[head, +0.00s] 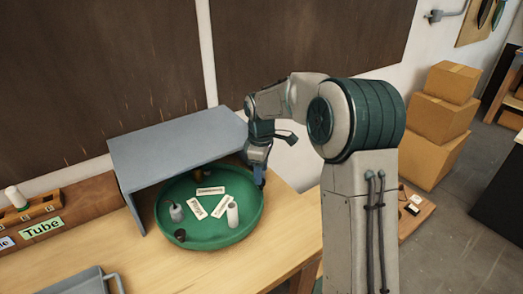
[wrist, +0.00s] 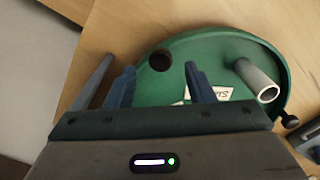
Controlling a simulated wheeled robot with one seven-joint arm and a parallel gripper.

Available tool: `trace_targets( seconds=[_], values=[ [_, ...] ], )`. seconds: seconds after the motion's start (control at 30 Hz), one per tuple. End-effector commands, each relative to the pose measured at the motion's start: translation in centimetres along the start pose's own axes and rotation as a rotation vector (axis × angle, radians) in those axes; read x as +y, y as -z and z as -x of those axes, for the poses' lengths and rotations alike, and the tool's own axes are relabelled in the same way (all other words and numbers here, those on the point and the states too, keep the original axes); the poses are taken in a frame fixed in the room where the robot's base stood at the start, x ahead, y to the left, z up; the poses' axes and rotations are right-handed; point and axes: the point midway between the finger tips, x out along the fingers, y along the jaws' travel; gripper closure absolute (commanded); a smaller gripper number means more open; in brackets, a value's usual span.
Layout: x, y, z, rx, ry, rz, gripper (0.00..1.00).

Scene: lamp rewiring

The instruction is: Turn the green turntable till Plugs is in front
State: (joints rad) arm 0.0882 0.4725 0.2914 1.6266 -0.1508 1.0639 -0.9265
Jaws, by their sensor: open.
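The green turntable (head: 215,240) is a round, rimmed tray on the wooden bench, its back part under a grey shelf. Three white labels lie in a triangle around its middle, one at the back (head: 210,191); I cannot read their words. My gripper (head: 258,176) is at the turntable's right edge in the head view. In the wrist view my gripper (wrist: 159,70) is open, one blue finger outside the rim and one over the green tray (wrist: 215,50). Nothing shows held between the fingers. Whether they touch the rim I cannot tell.
A white cylinder (head: 232,214), a grey bottle (head: 176,211) and a dark round piece (head: 180,235) are on the turntable. The grey shelf (head: 175,145) overhangs its back. Bench right of the turntable is clear.

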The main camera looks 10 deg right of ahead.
Motion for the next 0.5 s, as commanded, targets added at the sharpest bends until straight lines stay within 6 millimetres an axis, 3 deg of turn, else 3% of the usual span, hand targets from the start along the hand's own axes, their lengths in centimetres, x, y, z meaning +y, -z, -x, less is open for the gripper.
trace_targets(
  seconds=[0.3,0.5],
  values=[
    [0.1,0.1,7.2,0.002,-0.004,0.0,0.51],
    [0.1,0.1,9.9,0.001,-0.002,0.0,0.51]
  ],
)
